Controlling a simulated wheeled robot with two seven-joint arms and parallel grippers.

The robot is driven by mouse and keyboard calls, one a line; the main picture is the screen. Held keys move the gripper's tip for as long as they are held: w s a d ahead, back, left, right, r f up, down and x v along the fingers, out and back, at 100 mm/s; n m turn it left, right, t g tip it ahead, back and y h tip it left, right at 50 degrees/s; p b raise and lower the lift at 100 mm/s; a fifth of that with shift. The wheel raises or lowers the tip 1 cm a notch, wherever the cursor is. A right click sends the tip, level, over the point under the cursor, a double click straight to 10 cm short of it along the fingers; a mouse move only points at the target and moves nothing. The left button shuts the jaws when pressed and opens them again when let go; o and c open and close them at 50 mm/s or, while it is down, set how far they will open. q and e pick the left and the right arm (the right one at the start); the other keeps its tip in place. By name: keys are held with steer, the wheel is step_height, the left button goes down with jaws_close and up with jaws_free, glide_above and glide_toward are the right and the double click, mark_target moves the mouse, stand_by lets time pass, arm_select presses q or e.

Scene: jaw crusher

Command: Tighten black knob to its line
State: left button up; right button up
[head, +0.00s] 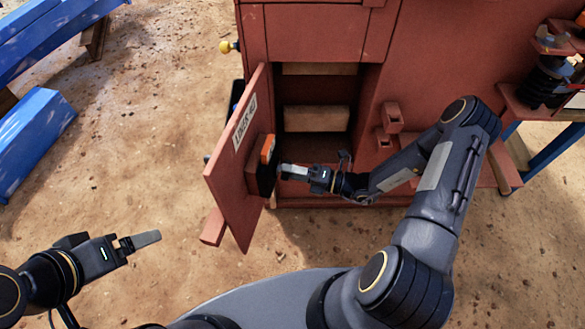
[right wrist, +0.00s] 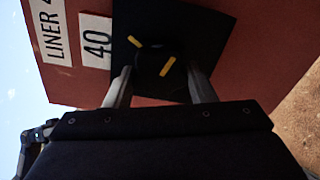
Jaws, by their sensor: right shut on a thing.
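The black knob (right wrist: 152,60) sits on a square black plate (right wrist: 185,32) on the red hinged panel (right wrist: 80,80). Two short yellow marks, an upper one (right wrist: 150,42) and a lower one (right wrist: 168,66), lie at an angle to each other, not in line; I cannot tell for certain which is on the knob. My right gripper (right wrist: 160,88) has one finger on each side of the knob and is shut on it. In the head view my right gripper (head: 284,171) reaches the panel's black block (head: 266,172). My left gripper (head: 148,239) hangs at lower left, holding nothing visible.
The panel (head: 232,165) stands swung out from the red machine (head: 440,55), beside its dark opening. A block (head: 316,118) shows inside. White labels (right wrist: 97,42) are on the panel. Blue beams (head: 40,125) lie at left. Bare ground surrounds my left gripper.

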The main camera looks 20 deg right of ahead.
steer(key=shift+m+p, duration=0.35)
steer(key=shift+m, duration=0.75)
steer(key=o, duration=1)
steer(key=v, duration=0.8)
steer(key=shift+a, duration=0.1)
